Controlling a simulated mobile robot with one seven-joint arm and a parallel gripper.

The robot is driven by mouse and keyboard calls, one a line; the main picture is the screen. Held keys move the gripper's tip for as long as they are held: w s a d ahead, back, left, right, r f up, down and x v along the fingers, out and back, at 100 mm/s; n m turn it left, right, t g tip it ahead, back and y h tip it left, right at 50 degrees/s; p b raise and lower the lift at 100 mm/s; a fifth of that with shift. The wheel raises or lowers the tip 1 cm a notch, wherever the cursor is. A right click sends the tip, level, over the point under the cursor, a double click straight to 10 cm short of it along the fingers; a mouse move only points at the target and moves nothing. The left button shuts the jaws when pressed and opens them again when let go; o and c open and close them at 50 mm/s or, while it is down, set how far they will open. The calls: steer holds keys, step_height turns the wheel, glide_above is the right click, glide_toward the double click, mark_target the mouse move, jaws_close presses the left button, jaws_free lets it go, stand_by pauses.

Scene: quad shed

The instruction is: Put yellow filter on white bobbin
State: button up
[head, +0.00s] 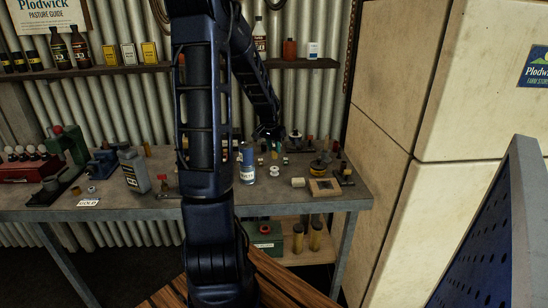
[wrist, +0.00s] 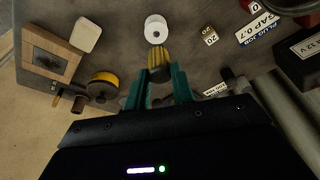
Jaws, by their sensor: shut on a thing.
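The yellow filter (wrist: 159,64) is a ribbed yellow cylinder between the green fingertips of my gripper (wrist: 159,80) in the wrist view. My gripper is shut on it. The white bobbin (wrist: 156,29), with a dark centre hole, stands on the bench just beyond the filter in the wrist view, and a narrow gap shows between them. In the head view the bobbin (head: 275,173) appears near the front of the bench, and my gripper (head: 273,143) is farther back, towards the wall. The filter's far end and its height above the bench are hard to judge.
A wooden box (wrist: 50,62), a cream block (wrist: 86,34) and a yellow-and-black roll (wrist: 103,86) lie left of the bobbin in the wrist view. Small brass weights (wrist: 209,36) lie to its right.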

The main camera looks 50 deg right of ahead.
mark_target(274, 159)
steer(key=shift+f, duration=2.3)
steer(key=shift+f, duration=0.1)
steer(key=o, duration=1)
steer(key=shift+c, duration=0.2)
steer(key=v, duration=1.2)
